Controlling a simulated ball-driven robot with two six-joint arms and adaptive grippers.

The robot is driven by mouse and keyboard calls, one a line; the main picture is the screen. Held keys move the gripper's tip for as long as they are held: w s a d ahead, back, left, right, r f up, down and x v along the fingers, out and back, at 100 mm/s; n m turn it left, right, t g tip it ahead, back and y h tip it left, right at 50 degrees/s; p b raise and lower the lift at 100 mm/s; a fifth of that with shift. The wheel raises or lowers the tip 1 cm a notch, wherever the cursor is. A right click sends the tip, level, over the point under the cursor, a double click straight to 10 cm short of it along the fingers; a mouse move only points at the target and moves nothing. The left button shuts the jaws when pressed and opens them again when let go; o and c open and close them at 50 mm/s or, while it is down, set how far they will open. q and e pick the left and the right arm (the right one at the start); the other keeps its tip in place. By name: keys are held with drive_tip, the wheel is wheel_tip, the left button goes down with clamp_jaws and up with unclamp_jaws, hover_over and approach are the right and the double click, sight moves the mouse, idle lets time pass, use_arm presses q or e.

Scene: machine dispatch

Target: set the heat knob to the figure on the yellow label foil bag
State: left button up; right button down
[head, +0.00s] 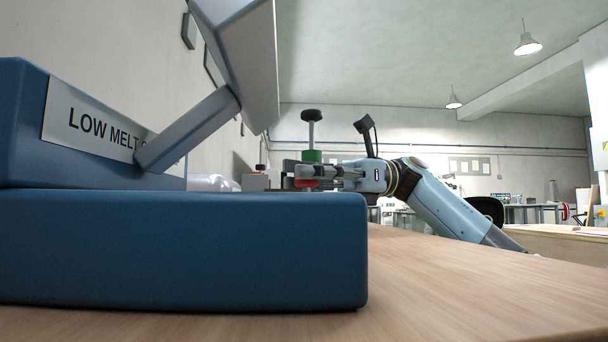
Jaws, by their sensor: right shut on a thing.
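A large blue machine (180,248) fills the left and front of the head view. Its sign (92,123) reads "LOW MELT", with the rest covered by a slanted strut. I make out no heat knob and no foil bag with a yellow label. My right gripper (308,174) is beyond the machine's right part, its fingers pointing left. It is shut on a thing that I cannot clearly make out. At its fingers show a green piece (311,156), a red piece (305,184) and an upright metal rod with a black knob (311,115). My left gripper is out of view.
The machine's raised grey-blue arm (240,60) rises at the upper left on the strut (188,130). The wooden table top (450,290) is bare at the front right. Benches and a dark chair (487,208) stand in the background.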

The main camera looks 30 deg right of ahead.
drive_tip(key=c, duration=1.1)
unclamp_jaws()
drive_tip(key=shift+d, duration=0.25)
drive_tip(key=shift+o, duration=0.8)
drive_tip(key=shift+a, duration=0.1)
drive_tip(key=d, duration=1.2)
drive_tip(key=shift+s, duration=0.25)
